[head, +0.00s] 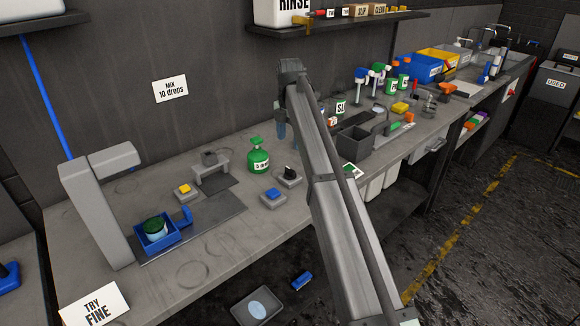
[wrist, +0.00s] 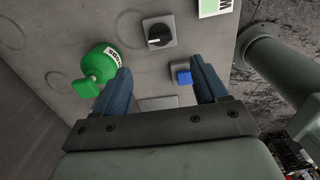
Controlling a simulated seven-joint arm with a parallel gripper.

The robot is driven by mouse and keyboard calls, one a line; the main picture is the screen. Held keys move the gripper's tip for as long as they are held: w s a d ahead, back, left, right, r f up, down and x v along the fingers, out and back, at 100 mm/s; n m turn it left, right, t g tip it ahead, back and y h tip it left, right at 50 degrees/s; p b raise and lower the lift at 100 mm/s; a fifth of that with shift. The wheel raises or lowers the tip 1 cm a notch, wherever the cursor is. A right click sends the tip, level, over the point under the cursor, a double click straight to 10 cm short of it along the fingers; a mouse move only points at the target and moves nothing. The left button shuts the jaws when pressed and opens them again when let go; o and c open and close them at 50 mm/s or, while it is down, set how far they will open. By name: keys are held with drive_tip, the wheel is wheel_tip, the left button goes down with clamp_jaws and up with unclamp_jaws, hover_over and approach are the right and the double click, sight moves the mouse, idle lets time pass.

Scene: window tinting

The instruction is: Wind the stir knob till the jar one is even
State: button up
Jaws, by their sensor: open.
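The stir knob is probably the black rotary knob (head: 290,171) on a grey square base on the bench. It shows in the wrist view (wrist: 157,38) with a white pointer line. A jar (head: 156,231), pale blue with dark green at its top, stands in a blue holder (head: 150,243) at the left of the bench. I cannot tell how even its contents are. My gripper (head: 282,130) is above the bench, behind the knob in the head view. Its blue fingers (wrist: 161,65) are open and empty in the wrist view, with the knob just beyond the tips.
A green bottle (head: 258,162) stands left of the knob and shows beside a finger (wrist: 103,60). A blue button (head: 274,193) sits near the knob, a yellow button (head: 184,189) farther left. A grey bin (head: 354,143) and several bottles are to the right.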

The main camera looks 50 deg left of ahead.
sight(290, 169)
wheel_tip(290, 169, down, 11)
drive_tip(key=shift+f, duration=0.2)
idle(0.3)
drive_tip(key=shift+c, duration=0.2)
drive_tip(key=c, duration=1)
